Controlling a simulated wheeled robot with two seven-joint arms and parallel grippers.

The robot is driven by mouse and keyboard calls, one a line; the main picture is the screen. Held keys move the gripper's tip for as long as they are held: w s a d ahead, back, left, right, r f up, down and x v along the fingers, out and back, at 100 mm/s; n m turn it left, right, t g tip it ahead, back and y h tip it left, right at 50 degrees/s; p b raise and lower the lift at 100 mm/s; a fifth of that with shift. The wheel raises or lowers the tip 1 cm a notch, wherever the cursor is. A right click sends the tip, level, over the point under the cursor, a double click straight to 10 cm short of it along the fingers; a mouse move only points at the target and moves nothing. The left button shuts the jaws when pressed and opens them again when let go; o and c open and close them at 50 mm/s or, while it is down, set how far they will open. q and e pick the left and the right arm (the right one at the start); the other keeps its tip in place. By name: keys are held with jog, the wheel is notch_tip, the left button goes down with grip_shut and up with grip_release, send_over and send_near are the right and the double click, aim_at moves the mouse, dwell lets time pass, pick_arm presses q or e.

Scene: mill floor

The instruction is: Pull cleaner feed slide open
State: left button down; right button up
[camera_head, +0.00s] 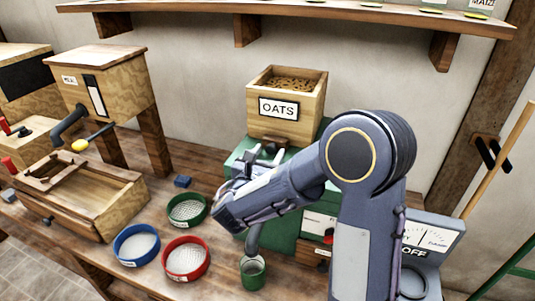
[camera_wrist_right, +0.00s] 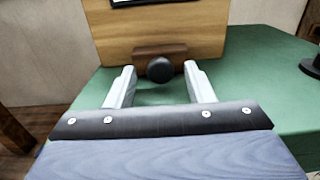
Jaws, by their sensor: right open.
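The wooden oats hopper (camera_head: 300,90) of the cleaner stands on a green machine body. A small wooden slide with a round black knob (camera_wrist_right: 160,69) sits low on the hopper's front in the right wrist view. In the head view the knob (camera_head: 271,148) is small, near my gripper's tips. My right gripper (camera_head: 253,162) is open, facing the slide. In the right wrist view its two pale fingers (camera_wrist_right: 160,86) stand on either side of the knob, with gaps; I cannot tell whether their tips reach it in depth. My left gripper is not in view.
The green cleaner top (camera_wrist_right: 262,70) lies beneath my fingers. Green (camera_head: 187,210), blue (camera_head: 136,246) and red (camera_head: 186,260) round sieves lie on the bench left of my arm. A green cup (camera_head: 253,273) stands under a spout. A meal bin (camera_head: 100,80) and wooden trough are at left.

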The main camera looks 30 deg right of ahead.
grip_shut()
jog(key=b+v, duration=0.1)
jog(key=v, duration=0.4)
jog(key=shift+s+a, duration=0.15)
jog(key=shift+a, duration=0.05)
jog(key=shift+d+f, duration=0.1)
jog(key=shift+c, duration=1.8)
grip_release()
jog(key=o, duration=0.4)
jog(key=shift+s, duration=0.1)
jog(key=shift+c, duration=0.2)
